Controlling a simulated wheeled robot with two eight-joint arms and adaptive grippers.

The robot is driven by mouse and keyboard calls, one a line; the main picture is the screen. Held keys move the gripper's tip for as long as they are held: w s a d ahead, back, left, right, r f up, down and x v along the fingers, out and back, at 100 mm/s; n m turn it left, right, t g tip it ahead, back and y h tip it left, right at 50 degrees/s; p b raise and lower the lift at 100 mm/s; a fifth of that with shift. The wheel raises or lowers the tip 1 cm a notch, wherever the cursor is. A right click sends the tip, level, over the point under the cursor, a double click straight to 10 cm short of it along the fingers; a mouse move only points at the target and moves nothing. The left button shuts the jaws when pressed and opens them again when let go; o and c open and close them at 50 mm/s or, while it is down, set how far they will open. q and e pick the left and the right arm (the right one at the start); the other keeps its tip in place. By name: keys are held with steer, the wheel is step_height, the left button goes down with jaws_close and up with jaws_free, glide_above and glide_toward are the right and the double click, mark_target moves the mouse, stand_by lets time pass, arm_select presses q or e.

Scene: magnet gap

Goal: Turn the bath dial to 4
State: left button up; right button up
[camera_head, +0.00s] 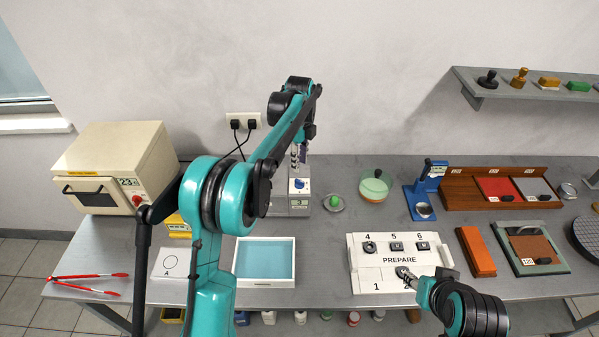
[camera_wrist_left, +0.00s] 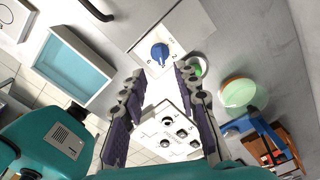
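The bath dial (camera_head: 299,184) is a blue knob on the pale front panel of a grey unit at the back middle of the table. In the left wrist view the dial (camera_wrist_left: 159,54) lies just beyond my fingertips; its small marks are too blurred to read surely. My left gripper (camera_head: 297,158) points down just above the dial, partly hidden by my arm. In the left wrist view my left gripper (camera_wrist_left: 160,74) has its fingers apart, with nothing between them. My right gripper (camera_head: 404,272) is over the white PREPARE board; its fingers do not show clearly.
The PREPARE board (camera_head: 366,281) has numbered places. A blue-lined tray (camera_head: 265,283) and a cream oven (camera_head: 117,160) are on the left. A green-filled dish (camera_head: 374,188) and a blue stand (camera_head: 413,200) are right of the dial unit.

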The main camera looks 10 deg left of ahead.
arm_select(q)
step_height(320, 180, up, 4)
steer(key=shift+r, duration=0.1)
steer(key=shift+s, duration=0.1)
stand_by(0.4)
steer(key=s+r+n+t+b, duration=0.1)
steer(key=s+n+t+b, duration=0.35)
steer(key=s+n, duration=0.9)
steer(key=s+f+n+t+b, duration=0.1)
steer(key=s+f+n, duration=0.3)
steer(key=s, duration=0.5)
steer(key=s+f+n+t+b, duration=0.1)
steer(key=s+f+n+b, duration=0.2)
steer(key=s+f, duration=0.4)
steer(key=s, duration=0.3)
steer(key=shift+d+f+n+t, duration=0.2)
steer(key=shift+f+n+t, duration=0.1)
steer(key=shift+n+t, duration=0.05)
